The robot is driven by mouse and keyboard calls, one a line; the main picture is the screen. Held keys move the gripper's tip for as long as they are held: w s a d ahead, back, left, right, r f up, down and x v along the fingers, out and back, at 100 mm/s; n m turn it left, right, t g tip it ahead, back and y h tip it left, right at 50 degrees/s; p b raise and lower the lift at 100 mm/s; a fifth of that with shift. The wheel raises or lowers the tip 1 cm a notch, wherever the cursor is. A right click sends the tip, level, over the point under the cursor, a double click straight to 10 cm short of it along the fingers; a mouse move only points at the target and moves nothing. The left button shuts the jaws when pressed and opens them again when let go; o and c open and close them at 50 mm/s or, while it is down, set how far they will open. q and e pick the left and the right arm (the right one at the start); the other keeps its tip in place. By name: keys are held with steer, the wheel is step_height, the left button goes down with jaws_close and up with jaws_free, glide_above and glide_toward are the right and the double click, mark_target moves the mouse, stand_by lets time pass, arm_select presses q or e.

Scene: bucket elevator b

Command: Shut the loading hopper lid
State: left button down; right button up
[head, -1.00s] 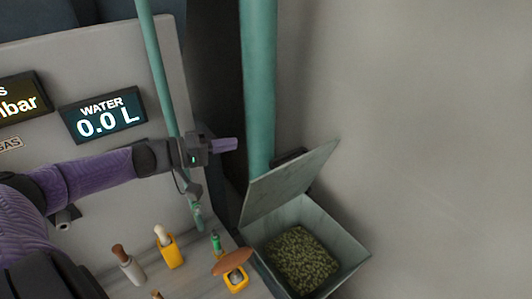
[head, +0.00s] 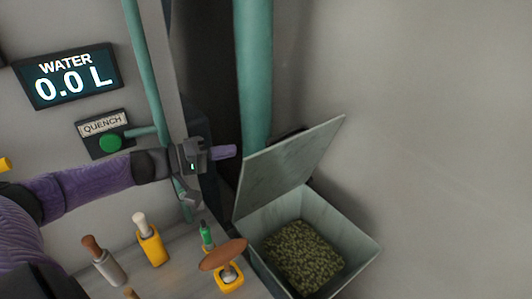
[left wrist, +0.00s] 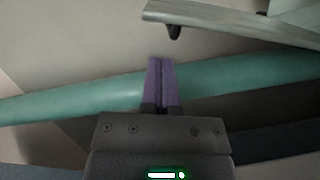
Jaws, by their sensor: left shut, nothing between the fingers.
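The loading hopper (head: 345,228) is a grey-green open box at the lower right of the head view, with greenish pellets (head: 305,257) inside. Its lid (head: 288,168) stands raised and tilted at the hopper's back left side. My left gripper (head: 232,151) is shut and empty, its purple fingers pointing right. In the picture it is just left of the lid, with a small gap. In the left wrist view the shut fingers (left wrist: 161,75) lie in front of a teal pipe, and a pale plate edge (left wrist: 240,20), probably the lid, shows at the upper right. My right gripper is not in view.
A thick teal pipe (head: 254,70) runs down behind the lid. A thinner teal pipe (head: 147,80) passes near my left wrist. Several handled tools, one a yellow-based holder (head: 230,277), stand on the ledge. A water display (head: 68,77) and green quench knob (head: 110,142) are at left.

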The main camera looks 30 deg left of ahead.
arm_select(q)
steer(key=b+x, duration=0.1)
steer(key=x, duration=0.8)
steer(key=shift+w, duration=0.1)
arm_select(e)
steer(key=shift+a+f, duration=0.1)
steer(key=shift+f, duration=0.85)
arm_select(q)
steer(key=shift+d+r, duration=0.1)
steer(key=shift+d, duration=0.05)
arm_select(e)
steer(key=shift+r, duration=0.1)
